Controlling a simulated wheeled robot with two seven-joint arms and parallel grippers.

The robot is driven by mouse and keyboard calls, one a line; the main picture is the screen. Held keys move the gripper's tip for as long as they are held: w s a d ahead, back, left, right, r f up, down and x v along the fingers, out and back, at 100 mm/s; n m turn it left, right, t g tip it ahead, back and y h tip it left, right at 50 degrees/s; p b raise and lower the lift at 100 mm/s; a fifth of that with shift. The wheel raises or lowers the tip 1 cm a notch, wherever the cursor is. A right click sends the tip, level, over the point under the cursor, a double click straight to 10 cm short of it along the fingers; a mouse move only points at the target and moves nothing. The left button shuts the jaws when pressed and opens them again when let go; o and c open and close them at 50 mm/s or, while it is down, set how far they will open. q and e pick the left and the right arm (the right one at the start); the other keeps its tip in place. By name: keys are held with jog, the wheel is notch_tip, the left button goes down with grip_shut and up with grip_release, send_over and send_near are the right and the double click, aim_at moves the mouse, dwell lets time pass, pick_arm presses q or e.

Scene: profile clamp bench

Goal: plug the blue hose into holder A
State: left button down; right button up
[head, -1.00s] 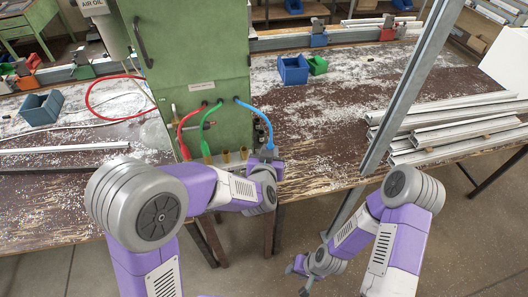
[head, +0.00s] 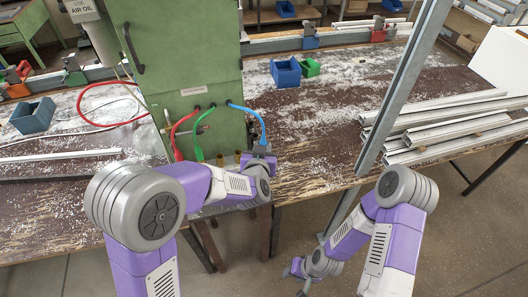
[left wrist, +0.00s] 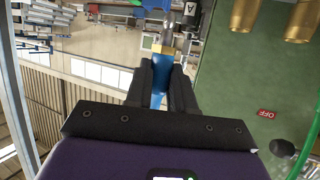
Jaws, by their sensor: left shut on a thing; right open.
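The blue hose (head: 250,112) arcs from the front of the green cabinet down to my left gripper (head: 262,150). In the left wrist view my left gripper (left wrist: 160,75) is shut on the blue hose (left wrist: 158,98), and its metal tip (left wrist: 164,38) sticks out beyond the fingers. A small white tag marked A (left wrist: 192,8) shows at the top, close to the tip; the hose tip appears apart from it, and I cannot make out holder A's opening. My right gripper (head: 298,272) is open, low over the floor in front of the bench.
The green cabinet (head: 185,60) stands on the bench, with red (head: 178,138) and green (head: 197,140) hoses. Brass fittings (left wrist: 243,14) sit beside the tag. A metal post (head: 400,90) rises at right near stacked profiles (head: 450,125). Blue and green bins stand behind.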

pick_arm(q)
jog(key=shift+w+a+r, duration=0.1)
jog(key=shift+w+a, duration=0.45)
jog(key=shift+w, duration=1.35)
jog(key=shift+w+a+f, duration=0.1)
jog(key=shift+w+a, duration=0.5)
jog(key=shift+w, duration=1.3)
jog(key=shift+w+a+r, duration=0.1)
jog(key=shift+w+a, duration=0.45)
jog(key=shift+w, duration=1.35)
